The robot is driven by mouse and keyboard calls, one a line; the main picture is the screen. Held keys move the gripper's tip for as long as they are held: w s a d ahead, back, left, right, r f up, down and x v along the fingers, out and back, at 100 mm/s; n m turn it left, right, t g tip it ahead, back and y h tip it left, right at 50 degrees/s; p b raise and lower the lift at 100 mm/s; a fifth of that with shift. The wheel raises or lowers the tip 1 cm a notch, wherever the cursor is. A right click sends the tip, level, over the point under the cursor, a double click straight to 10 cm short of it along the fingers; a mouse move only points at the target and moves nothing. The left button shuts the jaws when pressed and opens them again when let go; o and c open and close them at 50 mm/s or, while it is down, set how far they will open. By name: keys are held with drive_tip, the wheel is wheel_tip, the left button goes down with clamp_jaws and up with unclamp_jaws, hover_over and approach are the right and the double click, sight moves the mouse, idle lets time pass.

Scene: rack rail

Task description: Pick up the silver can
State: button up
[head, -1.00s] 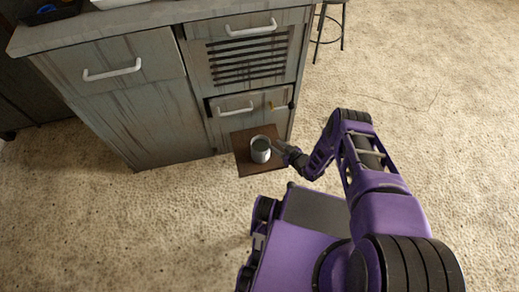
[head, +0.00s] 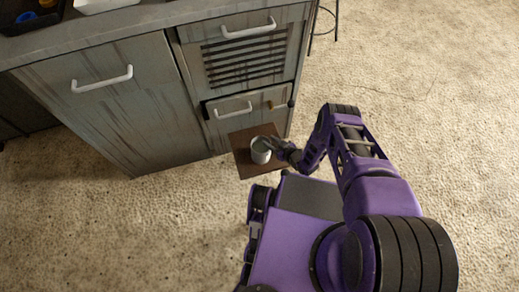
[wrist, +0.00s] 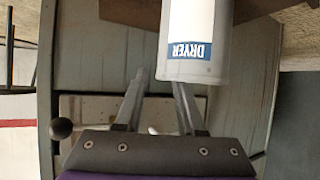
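The silver can (head: 260,156) stands upright on a small brown board (head: 244,163) in front of the cabinet. It looks open at the top in the head view. In the wrist view the can (wrist: 205,72) shows a white and blue label reading "DRYER", upside down. My gripper (head: 272,145) is at the can's upper right side in the head view. The can lies mostly right of the gap and covers the right fingertip. I cannot tell whether they touch.
The grey wooden cabinet (head: 120,110) with white handles stands right behind the board. Its counter holds a black tray (head: 35,20) and a white tray (head: 100,4). A stool (head: 325,22) stands at the back. The carpet (head: 420,120) to the right is open.

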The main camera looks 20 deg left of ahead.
clamp_jaws()
drive_tip(key=shift+d, duration=0.1)
drive_tip(key=shift+s+f, duration=0.15)
drive_tip(key=shift+s, duration=0.05)
idle(1.0)
